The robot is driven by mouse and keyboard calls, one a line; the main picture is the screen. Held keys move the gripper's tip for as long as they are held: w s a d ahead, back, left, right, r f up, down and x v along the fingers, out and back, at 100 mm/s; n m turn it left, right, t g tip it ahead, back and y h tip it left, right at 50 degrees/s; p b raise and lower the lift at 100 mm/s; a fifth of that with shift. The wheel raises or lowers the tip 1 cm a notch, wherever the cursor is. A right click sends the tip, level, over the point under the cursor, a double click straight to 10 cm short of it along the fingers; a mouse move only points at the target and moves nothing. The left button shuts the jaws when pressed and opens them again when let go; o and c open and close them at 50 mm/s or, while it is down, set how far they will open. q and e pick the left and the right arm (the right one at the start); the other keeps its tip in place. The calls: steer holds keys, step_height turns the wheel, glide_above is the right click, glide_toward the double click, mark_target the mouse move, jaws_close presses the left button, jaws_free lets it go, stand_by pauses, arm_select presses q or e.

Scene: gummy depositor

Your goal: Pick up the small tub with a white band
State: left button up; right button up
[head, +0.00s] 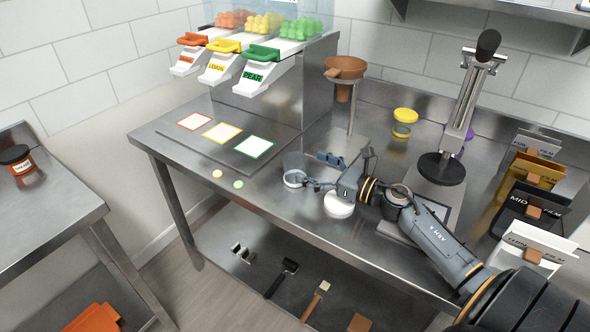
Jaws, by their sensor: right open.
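The small clear tub with a white band (294,180) stands upright on the steel worktable, right of the three marked squares. The band runs around its lower part. My right gripper (308,184) reaches in from the right, with its fingertips close to the tub's right side. It is open; I cannot tell whether a finger touches the tub. My left gripper is not in view.
The worktable (180,150) carries a gummy dispenser (270,90), a brown funnel on a stand (346,68), a yellow-banded tub (401,130) and a lever press (441,168). Film boxes (520,210) stand at right. Two gummies (238,185) lie near the front edge.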

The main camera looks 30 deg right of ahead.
mark_target(285, 156)
steer(key=shift+w+a+r, duration=0.1)
steer(key=shift+w+a, duration=0.05)
steer(key=shift+w, duration=0.1)
steer(key=p+x, duration=0.1)
steer(key=x, duration=0.3)
steer(key=shift+w+a, duration=0.2)
steer(key=shift+w, duration=0.15)
steer(key=shift+s, duration=0.1)
steer(key=c, duration=1.2)
